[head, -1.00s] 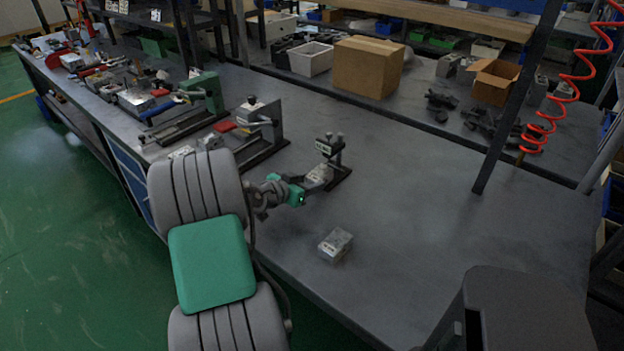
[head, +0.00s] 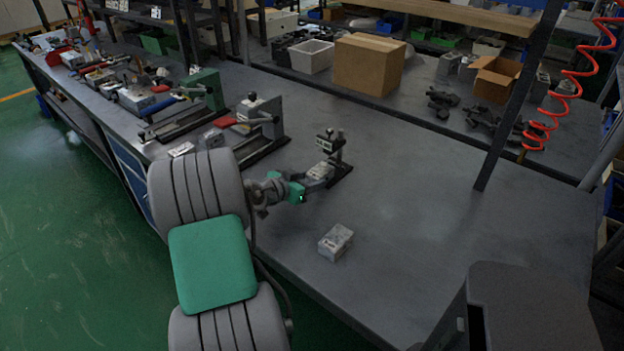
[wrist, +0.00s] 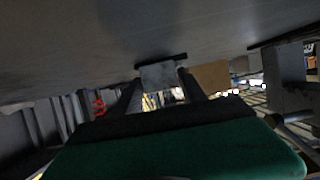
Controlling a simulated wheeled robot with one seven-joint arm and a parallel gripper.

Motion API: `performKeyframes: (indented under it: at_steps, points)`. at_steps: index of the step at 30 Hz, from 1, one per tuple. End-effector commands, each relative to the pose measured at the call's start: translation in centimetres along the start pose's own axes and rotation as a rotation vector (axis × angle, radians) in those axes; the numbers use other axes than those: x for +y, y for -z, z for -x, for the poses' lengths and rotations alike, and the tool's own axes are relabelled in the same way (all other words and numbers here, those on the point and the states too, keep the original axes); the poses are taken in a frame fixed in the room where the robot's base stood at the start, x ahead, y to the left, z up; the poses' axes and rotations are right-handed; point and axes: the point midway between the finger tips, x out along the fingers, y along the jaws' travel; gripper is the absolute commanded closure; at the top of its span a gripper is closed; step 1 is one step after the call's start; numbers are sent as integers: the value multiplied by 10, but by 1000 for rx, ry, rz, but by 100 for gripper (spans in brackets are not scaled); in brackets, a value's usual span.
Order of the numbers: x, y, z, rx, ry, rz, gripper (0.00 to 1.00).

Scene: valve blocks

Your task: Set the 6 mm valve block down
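A small grey metal valve block (head: 320,171) is at my gripper (head: 304,186), just in front of a small dark clamp stand (head: 331,148) on the bench. In the wrist view my two fingers (wrist: 160,84) lie along both sides of a grey block face (wrist: 159,75), so my gripper looks shut on it. The bench surface fills the top of that view, close to the block. I cannot tell whether the block touches the bench or the stand. A second grey block (head: 336,242) lies on the bench, nearer the front edge. Size marks are not readable.
A larger clamp stand (head: 261,122) and another grey block (head: 211,139) are to the left of my gripper. A cardboard box (head: 368,64) and a white bin (head: 311,57) stand at the back. The bench middle (head: 420,200) is clear. A dark post (head: 515,105) rises at right.

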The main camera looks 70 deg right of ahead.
Motion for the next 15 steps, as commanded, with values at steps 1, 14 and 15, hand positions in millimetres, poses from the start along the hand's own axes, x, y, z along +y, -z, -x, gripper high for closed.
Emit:
performKeyframes:
  at_steps: [1, 14, 15]
  points:
    - [0, 0, 0, 0, 0, 0, 46]
    - [0, -2, 0, -4, -1, 2, 30]
    - [0, -2, 2, -4, 0, 2, 30]
